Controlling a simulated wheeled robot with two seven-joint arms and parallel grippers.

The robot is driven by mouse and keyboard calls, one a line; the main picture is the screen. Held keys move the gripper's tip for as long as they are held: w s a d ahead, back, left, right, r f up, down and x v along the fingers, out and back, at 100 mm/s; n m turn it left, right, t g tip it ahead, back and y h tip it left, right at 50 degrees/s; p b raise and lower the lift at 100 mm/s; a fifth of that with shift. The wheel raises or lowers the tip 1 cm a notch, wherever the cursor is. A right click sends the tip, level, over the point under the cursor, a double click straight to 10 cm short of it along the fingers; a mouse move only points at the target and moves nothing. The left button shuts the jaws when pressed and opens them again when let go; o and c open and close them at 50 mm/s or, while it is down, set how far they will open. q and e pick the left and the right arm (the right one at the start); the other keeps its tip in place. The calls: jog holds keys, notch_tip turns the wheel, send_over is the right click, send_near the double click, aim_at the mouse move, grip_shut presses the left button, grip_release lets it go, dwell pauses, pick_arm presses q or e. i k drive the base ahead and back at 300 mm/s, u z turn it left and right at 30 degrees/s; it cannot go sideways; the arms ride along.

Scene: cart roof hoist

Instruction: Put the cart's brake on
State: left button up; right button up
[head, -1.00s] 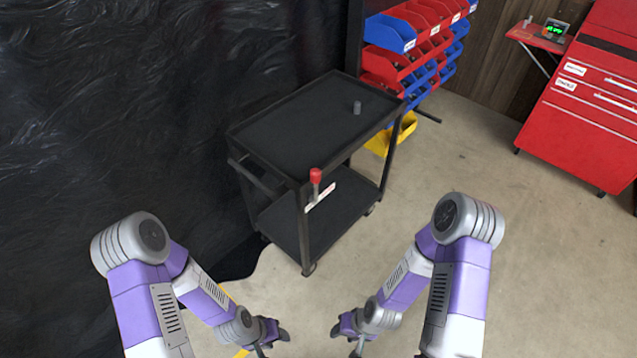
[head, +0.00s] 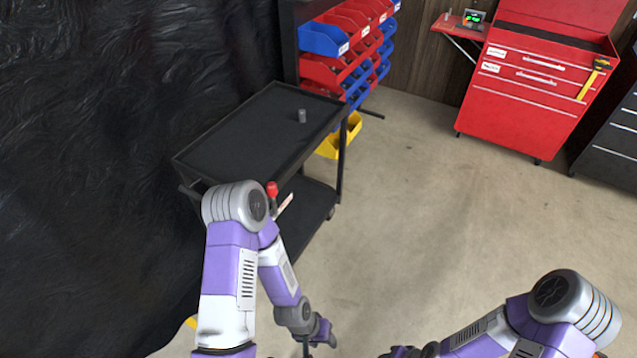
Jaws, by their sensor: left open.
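The black two-shelf cart (head: 245,145) stands at left centre in the head view, beside the black sheeting. A lever with a red knob (head: 272,188) rises at its near corner, seemingly the brake lever; its lower part is hidden behind my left arm. My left gripper (head: 322,338) is open, low in the view and apart from the cart and lever. My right gripper (head: 398,353) is at the bottom edge, partly cut off, far from the cart. The cart's near leg and handle side are largely hidden by my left arm.
A small grey cylinder (head: 302,116) stands on the cart's top shelf. Red and blue bins (head: 345,50) and a yellow bin (head: 340,137) are behind the cart. A red tool chest (head: 525,85) stands at the back right. The concrete floor (head: 420,200) between is clear.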

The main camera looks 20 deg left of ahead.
aim_at(272, 189)
jog(key=z, duration=0.1)
jog(key=i, duration=3.4)
jog(key=u, duration=5.1)
